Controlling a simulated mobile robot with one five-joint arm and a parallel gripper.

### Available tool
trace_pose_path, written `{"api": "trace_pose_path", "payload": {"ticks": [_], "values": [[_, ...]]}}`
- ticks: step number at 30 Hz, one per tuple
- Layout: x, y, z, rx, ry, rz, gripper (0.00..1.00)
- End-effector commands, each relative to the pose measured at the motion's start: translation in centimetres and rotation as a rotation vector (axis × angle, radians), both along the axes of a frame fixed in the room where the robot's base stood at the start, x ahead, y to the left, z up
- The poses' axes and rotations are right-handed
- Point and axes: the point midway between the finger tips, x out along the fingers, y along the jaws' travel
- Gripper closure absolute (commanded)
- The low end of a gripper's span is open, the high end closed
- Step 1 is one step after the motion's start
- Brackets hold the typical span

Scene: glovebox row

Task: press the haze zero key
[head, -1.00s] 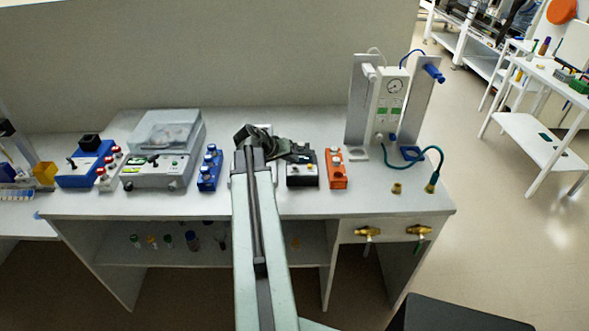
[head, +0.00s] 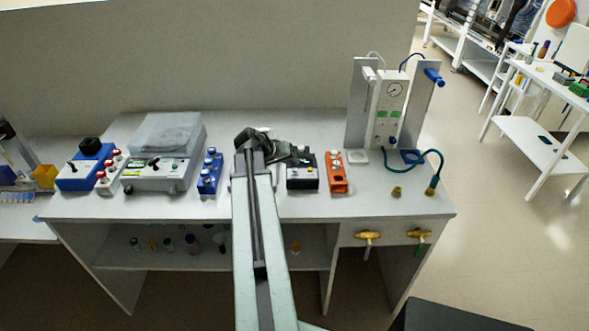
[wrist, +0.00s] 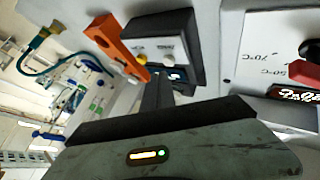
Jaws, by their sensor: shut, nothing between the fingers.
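A black box (wrist: 163,45) with a white key (wrist: 166,42), a yellow key (wrist: 140,59) and a small lit display is close in front of my gripper in the wrist view. The labels by its keys are too small to read surely. The box also shows in the head view (head: 303,174), just right of my arm. My gripper (wrist: 158,84) is shut and empty, its fingertips at the near side of the box by the display. I cannot tell if they touch it. In the head view my arm hides part of the bench there.
An orange box (head: 336,172) stands right of the black box, and a blue box (head: 209,173) stands left of my arm. A grey instrument (head: 160,172) is farther left. A gauge stand (head: 390,105) with hoses is at the right.

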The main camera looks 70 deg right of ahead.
Motion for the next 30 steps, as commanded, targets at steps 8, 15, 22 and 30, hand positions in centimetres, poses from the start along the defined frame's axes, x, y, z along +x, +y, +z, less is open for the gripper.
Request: {"api": "trace_pose_path", "payload": {"ticks": [8,15,22,30], "values": [[0.0,0.0,0.0,0.0,0.0,0.0,1.0],[0.01,0.0,-0.01,0.0,0.0,0.0,1.0],[0.01,0.0,-0.01,0.0,0.0,0.0,1.0],[-0.1,0.02,-0.92,0.0,0.0,0.0,1.0]]}}
